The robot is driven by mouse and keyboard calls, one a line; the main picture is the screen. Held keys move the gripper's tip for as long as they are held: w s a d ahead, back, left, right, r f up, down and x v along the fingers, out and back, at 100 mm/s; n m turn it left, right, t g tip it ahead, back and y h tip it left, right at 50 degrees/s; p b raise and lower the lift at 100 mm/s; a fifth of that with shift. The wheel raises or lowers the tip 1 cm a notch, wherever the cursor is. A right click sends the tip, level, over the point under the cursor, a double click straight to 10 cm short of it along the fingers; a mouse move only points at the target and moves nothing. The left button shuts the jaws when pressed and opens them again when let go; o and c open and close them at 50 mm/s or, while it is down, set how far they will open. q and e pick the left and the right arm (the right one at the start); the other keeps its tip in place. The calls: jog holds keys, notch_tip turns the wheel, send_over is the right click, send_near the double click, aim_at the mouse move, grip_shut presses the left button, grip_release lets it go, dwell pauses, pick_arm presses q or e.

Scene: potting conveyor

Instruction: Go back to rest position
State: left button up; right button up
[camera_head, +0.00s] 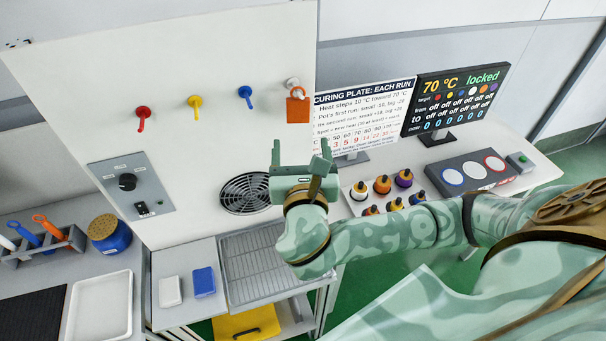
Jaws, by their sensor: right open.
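My right gripper (302,157) is open, with its two green fingers apart and nothing visible between them. It is in the middle of the head view, in front of the white panel and just right of the round black vent (246,193). My green patterned right arm reaches in from the right edge, over part of the side counter. My left gripper is not in view.
The panel carries red (143,117), yellow (195,102) and blue (245,93) levers and an orange padlock (298,108). A wire rack (262,262) lies below my arm. Several dark-topped pots (383,185) stand right of the gripper, near the curing sign (364,112) and display (455,98).

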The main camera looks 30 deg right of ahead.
jog(key=v, duration=0.7)
jog(key=s+d+f+m+g+y, duration=0.2)
jog(key=s+d+f+m+g, duration=0.2)
jog(key=f+m, duration=0.5)
jog(key=s+d+f+m+g+y, duration=0.2)
jog(key=s+d+f+m+g, duration=0.3)
jog(key=m, duration=0.8)
jog(key=s+a+f+m+g+y+b, duration=0.2)
jog(key=f+b, duration=0.7)
jog(key=f, duration=2.5)
jog(key=s+a+f+m+g+y+b, duration=0.2)
jog(key=s+f+b, duration=0.5)
jog(key=s+f, duration=1.4)
notch_tip(320, 180, down, 4)
jog(key=shift+a+f+m+g, duration=0.2)
jog(key=shift+m+g, duration=0.1)
jog(key=shift+g, duration=0.6)
jog(key=shift+s, duration=0.1)
